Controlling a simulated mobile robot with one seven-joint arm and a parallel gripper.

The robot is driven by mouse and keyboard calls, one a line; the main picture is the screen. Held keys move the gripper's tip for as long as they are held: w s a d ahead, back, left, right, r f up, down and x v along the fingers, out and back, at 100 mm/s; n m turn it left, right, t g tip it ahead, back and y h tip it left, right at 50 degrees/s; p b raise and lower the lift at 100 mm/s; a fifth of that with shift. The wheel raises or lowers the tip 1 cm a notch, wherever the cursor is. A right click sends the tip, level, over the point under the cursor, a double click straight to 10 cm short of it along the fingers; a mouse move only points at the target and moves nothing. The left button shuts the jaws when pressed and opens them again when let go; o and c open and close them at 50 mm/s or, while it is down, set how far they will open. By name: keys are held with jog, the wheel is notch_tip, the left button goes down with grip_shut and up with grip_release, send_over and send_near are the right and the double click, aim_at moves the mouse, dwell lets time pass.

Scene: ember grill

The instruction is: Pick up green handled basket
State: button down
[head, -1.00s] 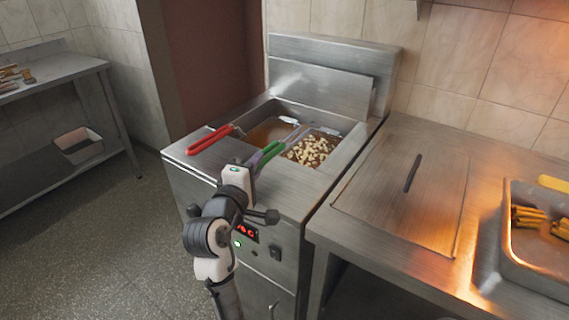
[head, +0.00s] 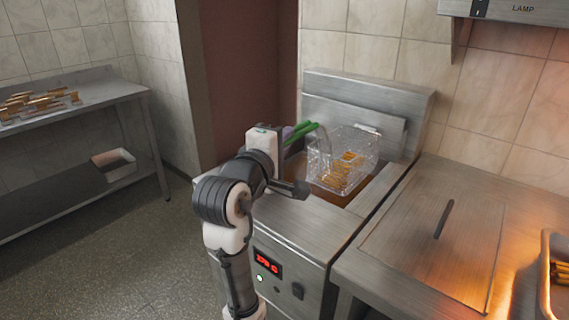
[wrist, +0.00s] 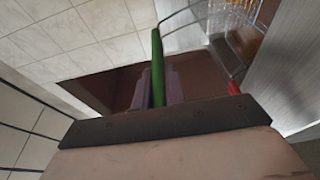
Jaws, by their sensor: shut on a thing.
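The green handled basket (head: 328,160) is a wire mesh basket holding golden fried pieces. It hangs raised above the fryer (head: 318,232). In the wrist view the green handle (wrist: 157,62) stands between the two purple fingers of my gripper (wrist: 158,88). Part of the wire basket (wrist: 238,10) shows at the top right there. My arm hides part of the fryer's left side in the head view.
A splash back (head: 365,102) stands behind. A shelf table (head: 95,100) is at the left.

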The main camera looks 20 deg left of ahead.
notch_tip(320, 180, up, 13)
dwell(0.4)
jog(key=shift+f, duration=0.1)
